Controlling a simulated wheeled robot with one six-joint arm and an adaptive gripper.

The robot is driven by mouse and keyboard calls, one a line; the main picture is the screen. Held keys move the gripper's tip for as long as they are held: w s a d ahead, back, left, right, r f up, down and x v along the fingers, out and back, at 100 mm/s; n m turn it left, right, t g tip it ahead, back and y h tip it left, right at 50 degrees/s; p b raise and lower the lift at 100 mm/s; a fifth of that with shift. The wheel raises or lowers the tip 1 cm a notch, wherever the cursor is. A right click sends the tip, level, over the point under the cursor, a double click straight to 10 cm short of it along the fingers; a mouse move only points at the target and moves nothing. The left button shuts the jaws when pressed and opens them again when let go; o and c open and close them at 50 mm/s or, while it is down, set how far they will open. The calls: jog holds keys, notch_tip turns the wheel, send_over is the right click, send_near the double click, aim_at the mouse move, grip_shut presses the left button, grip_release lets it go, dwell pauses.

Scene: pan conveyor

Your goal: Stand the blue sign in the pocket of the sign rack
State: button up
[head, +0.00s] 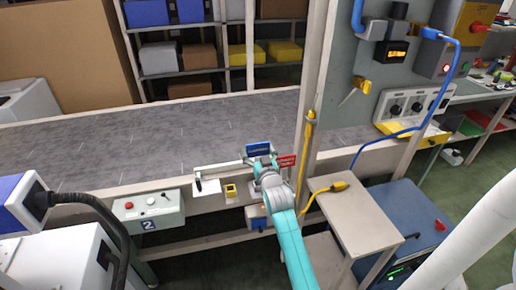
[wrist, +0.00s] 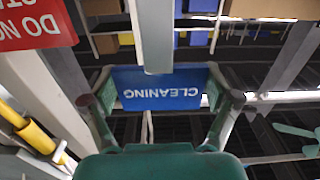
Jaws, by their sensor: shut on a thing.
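The blue sign (head: 258,149) is a small flat panel held at the conveyor's near edge, beside the red sign (head: 287,160). My gripper (head: 263,165) is shut on it. In the wrist view the blue sign (wrist: 150,92) reads "CLEANING" upside down, with a finger of my gripper (wrist: 162,102) at each side. A pale grey upright bar (wrist: 156,40) overlaps the sign's upper edge in that view; I cannot tell whether they touch. I cannot surely pick out the sign rack or its pocket.
The grey conveyor (head: 150,140) stretches behind the gripper. A tall post (head: 313,110) stands close on the right, with a yellow marker (head: 310,130) on it. A control box (head: 148,208) and a pale horizontal bar (head: 218,166) are to the left. The red sign (wrist: 35,22) is near in the wrist view.

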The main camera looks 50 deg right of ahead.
aim_at(258, 159)
jog(key=shift+f, duration=1.55)
jog(key=shift+f, duration=2.3)
jog(key=o, duration=1)
jog(key=shift+c, duration=0.2)
jog(key=v, duration=1.2)
